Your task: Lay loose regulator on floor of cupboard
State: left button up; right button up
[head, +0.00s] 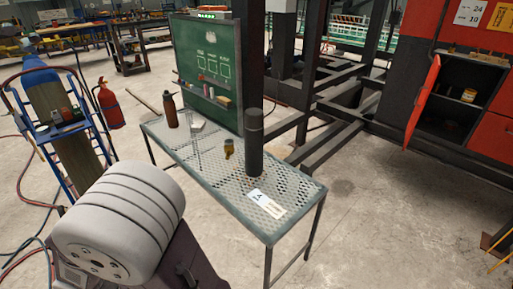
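A small brass-coloured item (228,148), which looks like the loose regulator, is on the perforated metal table, left of a dark vertical post. It is too small to show detail. The red cupboard (423,100) stands at the right with its door swung open. Its inside is dark; a small yellowish can (468,95) sits inside, and the cupboard floor is hard to make out. Neither of my grippers is in view.
The dark post (252,60) rises by the board. Dark steel beams (335,110) stand behind. Concrete floor between table and cupboard is clear.

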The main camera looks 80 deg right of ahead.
aim_at(441, 133)
jog(key=i+l+z, duration=0.15)
jog(key=z, duration=0.25)
jog(key=i+z, duration=0.55)
jog(key=z, duration=0.25)
jog(key=i+z, duration=0.2)
jog(key=z, duration=0.25)
jog(key=i+l+z, duration=0.15)
jog(key=i, duration=0.3)
jog(key=i+z, duration=0.1)
jog(key=i, duration=0.3)
